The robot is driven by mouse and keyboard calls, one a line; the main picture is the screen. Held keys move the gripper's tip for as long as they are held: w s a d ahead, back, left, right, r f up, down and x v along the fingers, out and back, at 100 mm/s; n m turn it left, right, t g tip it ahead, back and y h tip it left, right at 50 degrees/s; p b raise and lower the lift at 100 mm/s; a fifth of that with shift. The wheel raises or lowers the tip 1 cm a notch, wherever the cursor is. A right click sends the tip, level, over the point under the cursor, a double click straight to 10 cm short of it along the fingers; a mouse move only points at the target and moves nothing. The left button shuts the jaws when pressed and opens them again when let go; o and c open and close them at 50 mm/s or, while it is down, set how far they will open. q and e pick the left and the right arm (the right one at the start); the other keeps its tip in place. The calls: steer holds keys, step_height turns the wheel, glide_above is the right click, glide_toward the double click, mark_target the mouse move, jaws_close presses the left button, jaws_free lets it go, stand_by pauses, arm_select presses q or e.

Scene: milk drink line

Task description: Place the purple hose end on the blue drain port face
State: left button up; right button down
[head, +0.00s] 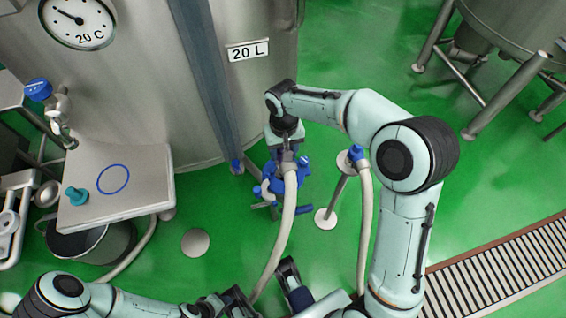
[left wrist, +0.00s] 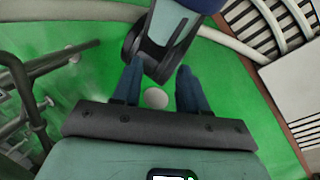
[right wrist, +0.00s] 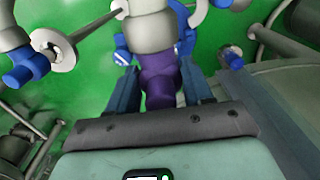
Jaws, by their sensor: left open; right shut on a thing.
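The purple hose end (right wrist: 160,82) is between the fingers of my right gripper (right wrist: 157,78), which is shut on it. The pale hose (head: 285,222) hangs from it toward the bottom of the head view. In the head view my right gripper (head: 284,150) is beside the tank's foot, just above a cluster of blue fittings (head: 286,180). The blue drain port face is not clearly visible; I cannot tell whether the hose end touches it. My left gripper (left wrist: 158,82) is open and empty, low over the green floor; in the head view it is low and partly hidden.
The steel tank (head: 150,100) with its gauge stands behind the fittings. A second hose with a blue end (head: 357,154) rests on a stand (head: 337,190) at right. A tray (head: 140,196) with a blue ring is at left. A floor grating (head: 500,275) lies lower right.

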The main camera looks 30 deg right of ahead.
arm_select(q)
steer(key=shift+w+a+f+t+b, duration=0.2)
steer(key=shift+w+a+f+b, duration=0.2)
steer(key=shift+w, duration=0.2)
steer(key=shift+w+a+f+t+b, duration=0.15)
steer(key=shift+w+f+t+b, duration=0.1)
steer(key=shift+w+f, duration=0.3)
arm_select(e)
step_height(320, 180, down, 6)
steer(key=shift+f, duration=0.25)
steer(key=shift+f, duration=0.2)
steer(key=shift+c, duration=2.3)
jaws_free()
arm_select(q)
steer(key=shift+w, duration=0.15)
arm_select(e)
steer(key=shift+r, duration=0.1)
step_height(320, 180, up, 12)
steer(key=p, duration=0.3)
steer(key=shift+r, duration=0.15)
arm_select(q)
steer(key=s+d+r+g, duration=0.1)
steer(key=s+d+r, duration=0.1)
steer(key=s+r, duration=0.1)
steer(key=shift+s+r+g, duration=0.3)
steer(key=shift+s+g, duration=0.05)
steer(key=shift+s, duration=0.4)
steer(key=shift+a, duration=0.1)
